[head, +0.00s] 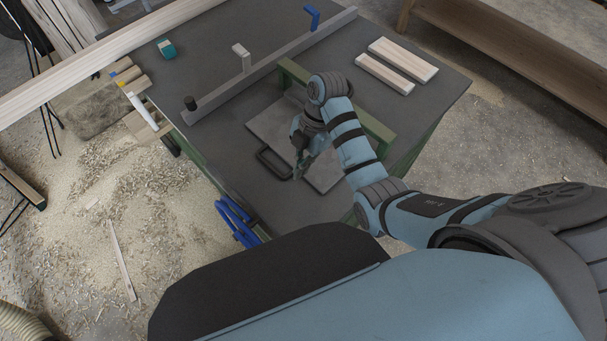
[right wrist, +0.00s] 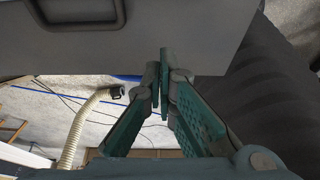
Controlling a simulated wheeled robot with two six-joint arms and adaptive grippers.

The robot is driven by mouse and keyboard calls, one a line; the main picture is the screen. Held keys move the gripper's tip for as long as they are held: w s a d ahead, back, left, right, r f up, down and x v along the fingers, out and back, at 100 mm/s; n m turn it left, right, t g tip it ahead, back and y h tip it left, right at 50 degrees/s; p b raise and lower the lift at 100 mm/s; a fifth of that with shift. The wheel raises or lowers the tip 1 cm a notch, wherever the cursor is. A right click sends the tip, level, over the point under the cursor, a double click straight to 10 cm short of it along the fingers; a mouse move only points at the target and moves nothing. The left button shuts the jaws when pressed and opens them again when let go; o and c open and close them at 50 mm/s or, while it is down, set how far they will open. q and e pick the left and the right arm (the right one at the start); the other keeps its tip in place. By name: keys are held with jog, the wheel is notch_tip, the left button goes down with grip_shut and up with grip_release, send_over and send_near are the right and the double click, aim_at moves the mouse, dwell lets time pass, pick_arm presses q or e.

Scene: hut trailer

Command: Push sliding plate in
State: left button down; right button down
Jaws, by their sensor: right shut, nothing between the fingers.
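The sliding plate (head: 268,127) is a flat light-grey sheet on the dark table, under a green frame. Its dark handle (head: 272,162) is at its near left edge. In the right wrist view the plate (right wrist: 190,38) fills the top, with the handle (right wrist: 78,18) at upper left. My right gripper (head: 301,172) is shut and empty, pointing down at the plate's near edge, right of the handle. In the wrist view its fingertips (right wrist: 161,70) overlap the plate's edge; I cannot tell whether they touch. My left gripper is not in view.
A grey fence bar (head: 270,68) crosses the dark table (head: 200,60) behind the green frame (head: 376,128). Two pale wood blocks (head: 403,60) lie at right. A teal object (head: 167,49) is at far left. Blue clamps (head: 236,221) hang at the near left edge.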

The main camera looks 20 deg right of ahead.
aim_at(301, 191)
jog(key=b+x, duration=0.1)
jog(key=x, duration=0.7)
jog(key=shift+s+f+b, duration=0.1)
jog(key=shift+f+b, duration=0.3)
jog(key=d, duration=0.1)
jog(key=w+d, duration=0.1)
jog(key=shift+w+d+f, duration=0.1)
jog(key=shift+d+f, duration=0.25)
jog(key=shift+w+d, duration=0.15)
jog(key=shift+d, duration=0.35)
